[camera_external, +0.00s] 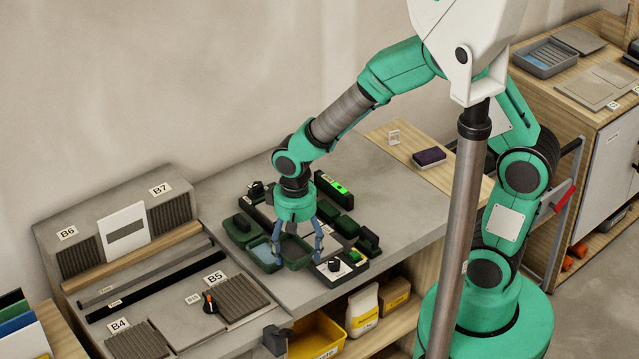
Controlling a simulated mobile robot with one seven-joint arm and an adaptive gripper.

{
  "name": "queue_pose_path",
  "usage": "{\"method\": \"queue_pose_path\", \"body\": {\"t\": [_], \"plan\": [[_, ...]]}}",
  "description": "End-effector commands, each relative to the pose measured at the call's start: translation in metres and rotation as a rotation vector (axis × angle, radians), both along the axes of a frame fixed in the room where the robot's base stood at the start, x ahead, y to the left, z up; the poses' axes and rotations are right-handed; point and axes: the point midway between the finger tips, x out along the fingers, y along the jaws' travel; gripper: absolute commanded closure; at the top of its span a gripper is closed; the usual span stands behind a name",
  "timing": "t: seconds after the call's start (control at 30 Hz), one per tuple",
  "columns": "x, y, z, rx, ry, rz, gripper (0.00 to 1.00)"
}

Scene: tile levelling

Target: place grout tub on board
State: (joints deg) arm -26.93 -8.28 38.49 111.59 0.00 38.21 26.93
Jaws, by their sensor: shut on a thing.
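My gripper (297,248) points down over the grey worktop, with its blue fingers closed on a dark green open tub (294,262). This tub is probably the grout tub; no label on it can be read. Another green tub (265,255) with a pale bluish inside sits just left of it, very close to the left finger. I cannot tell whether the held tub still touches the worktop. A light wooden board (408,167) lies at the back right of the worktop, right of my gripper, and may be the task's board.
A grey tile display (118,228) stands left. The worktop's middle back is clear.

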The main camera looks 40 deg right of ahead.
Motion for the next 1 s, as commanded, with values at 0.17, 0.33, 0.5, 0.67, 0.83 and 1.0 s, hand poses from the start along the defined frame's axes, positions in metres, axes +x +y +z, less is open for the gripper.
{"method": "queue_pose_path", "body": {"t": [0.17, 0.33, 0.5, 0.67, 0.83, 1.0], "plan": [[0.0, 0.0, 0.0, 0.0, -0.001, 0.0, 0.61], [0.001, 0.0, 0.003, 0.001, -0.001, 0.0, 0.61], [0.001, 0.001, 0.02, 0.001, -0.003, 0.0, 0.61], [0.001, 0.001, 0.048, 0.002, -0.005, 0.0, 0.61], [0.013, -0.018, 0.05, -0.001, 0.0, -0.043, 0.61], [0.032, -0.047, 0.051, -0.002, 0.0, -0.107, 0.61]]}}
